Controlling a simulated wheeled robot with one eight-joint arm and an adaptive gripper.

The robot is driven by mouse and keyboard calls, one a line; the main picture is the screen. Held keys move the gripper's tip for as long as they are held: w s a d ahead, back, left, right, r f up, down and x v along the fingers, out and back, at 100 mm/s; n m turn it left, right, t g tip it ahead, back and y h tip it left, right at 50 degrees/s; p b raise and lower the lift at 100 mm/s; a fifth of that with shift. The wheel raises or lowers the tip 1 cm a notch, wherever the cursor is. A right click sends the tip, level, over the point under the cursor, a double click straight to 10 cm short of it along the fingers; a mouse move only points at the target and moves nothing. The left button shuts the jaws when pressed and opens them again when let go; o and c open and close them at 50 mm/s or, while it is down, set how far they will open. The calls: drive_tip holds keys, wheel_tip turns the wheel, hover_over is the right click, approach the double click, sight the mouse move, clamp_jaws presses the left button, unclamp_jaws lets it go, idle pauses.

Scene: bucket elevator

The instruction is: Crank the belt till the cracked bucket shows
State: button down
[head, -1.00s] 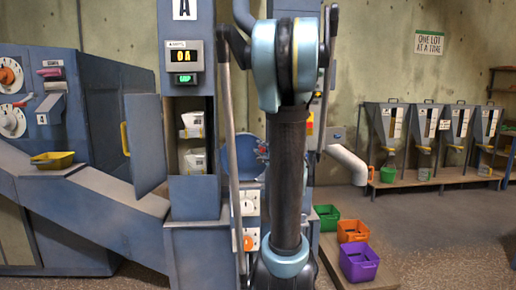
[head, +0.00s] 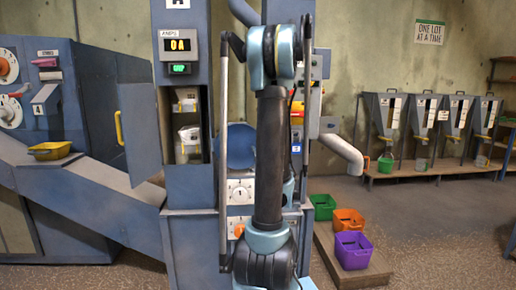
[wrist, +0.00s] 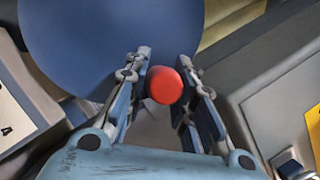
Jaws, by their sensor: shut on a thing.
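My gripper (wrist: 166,92) is shut on a red knob (wrist: 164,85), with one finger on each side of it. The knob stands in front of a large blue disc (wrist: 130,40). In the head view the blue disc (head: 237,147) shows beside my arm, which hides my gripper and the knob. The blue elevator casing (head: 190,195) has an open door (head: 138,133) at its left. Two pale buckets show in the opening, an upper one (head: 186,105) and a lower one (head: 189,138). I cannot make out a crack on either.
A yellow tray (head: 50,151) sits on the left chute. Green (head: 322,206), orange (head: 348,221) and purple (head: 353,251) bins stand on a low platform at right. Hoppers (head: 425,115) line the back wall.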

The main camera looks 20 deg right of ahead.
drive_tip(key=shift+a+f, duration=0.15)
drive_tip(key=shift+f, duration=0.4)
drive_tip(key=c, duration=1.3)
unclamp_jaws()
drive_tip(key=shift+c, duration=0.2)
drive_tip(key=shift+s+f, duration=0.1)
drive_tip(key=shift+f, duration=0.05)
